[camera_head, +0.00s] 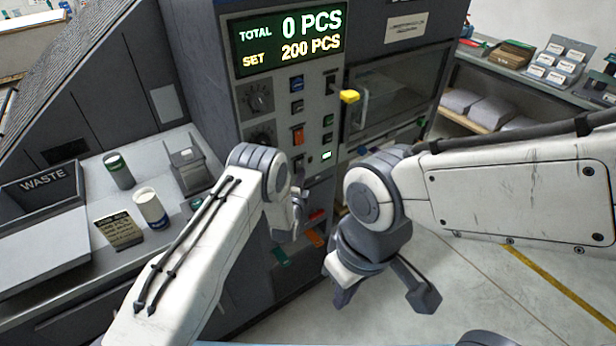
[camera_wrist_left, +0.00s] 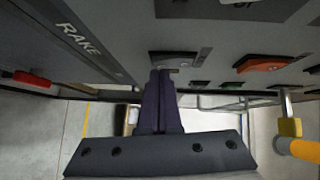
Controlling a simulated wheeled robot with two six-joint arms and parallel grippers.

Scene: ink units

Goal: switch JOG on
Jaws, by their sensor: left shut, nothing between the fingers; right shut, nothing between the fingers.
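The grey control panel (camera_head: 313,105) of the machine carries knobs, buttons and rocker switches; it fills the top of the left wrist view. No JOG label can be read in either view. In the left wrist view my left gripper (camera_wrist_left: 160,78) is shut and empty, its fingertips right at a dark switch (camera_wrist_left: 174,60) in a pale plate. Whether they touch it, and how the switch is set, I cannot tell. In the head view my left gripper (camera_head: 299,198) is at the panel's lower part, partly hiding it. My right gripper (camera_head: 421,297) is shut and empty, away from the panel.
An orange rocker (camera_wrist_left: 262,64) sits right of the fingertips, and a yellow-tipped handle (camera_wrist_left: 290,127) stands out further right. In the head view a yellow knob (camera_head: 349,96) juts out beside the panel. The display (camera_head: 290,38) reads 0 PCS.

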